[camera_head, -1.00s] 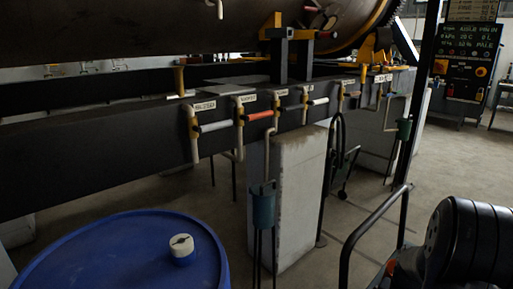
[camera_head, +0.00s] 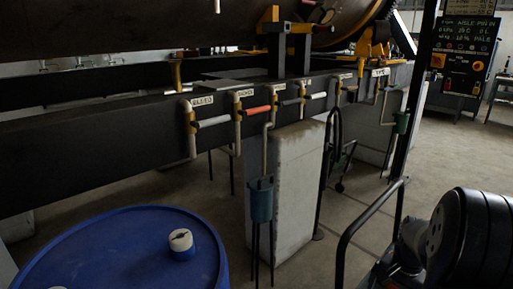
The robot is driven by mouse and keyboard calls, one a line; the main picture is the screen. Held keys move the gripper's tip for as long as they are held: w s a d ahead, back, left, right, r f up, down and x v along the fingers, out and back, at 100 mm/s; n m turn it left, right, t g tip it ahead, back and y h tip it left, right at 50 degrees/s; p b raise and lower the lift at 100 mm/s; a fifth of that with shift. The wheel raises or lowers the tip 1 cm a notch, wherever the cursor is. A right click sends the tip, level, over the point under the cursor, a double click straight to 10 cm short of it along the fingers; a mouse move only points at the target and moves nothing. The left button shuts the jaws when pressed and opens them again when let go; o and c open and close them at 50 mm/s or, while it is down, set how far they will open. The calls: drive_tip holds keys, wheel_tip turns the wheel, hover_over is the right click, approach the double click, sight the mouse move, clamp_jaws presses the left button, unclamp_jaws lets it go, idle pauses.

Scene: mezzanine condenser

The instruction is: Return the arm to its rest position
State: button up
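Part of my arm (camera_head: 470,240), a dark ribbed cylinder with a grey joint on its left, shows at the lower right. It is cut off by the right and bottom edges. My gripper is not in view, so I cannot see its fingers or whether it holds anything.
A blue drum (camera_head: 125,250) with a white cap stands at the lower left. A dark beam (camera_head: 100,150) carries several labelled valves with handles, one red (camera_head: 255,110). A pale pillar (camera_head: 292,200) stands below it. A control panel (camera_head: 463,55) is at the upper right. Floor shows at right.

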wheel_tip(320, 180, down, 11)
drive_tip(key=shift+f+b, duration=0.1)
drive_tip(key=shift+b, duration=0.9)
wheel_tip(320, 180, up, 11)
drive_tip(key=shift+w+r+p, duration=0.1)
drive_tip(key=shift+r+p, duration=0.05)
drive_tip(key=shift+p, duration=1.1)
drive_tip(key=shift+d+r+p, duration=0.15)
drive_tip(key=shift+r+p, duration=0.1)
drive_tip(key=shift+p, duration=0.25)
drive_tip(key=shift+w+f+p, duration=0.1)
drive_tip(key=shift+p, duration=0.85)
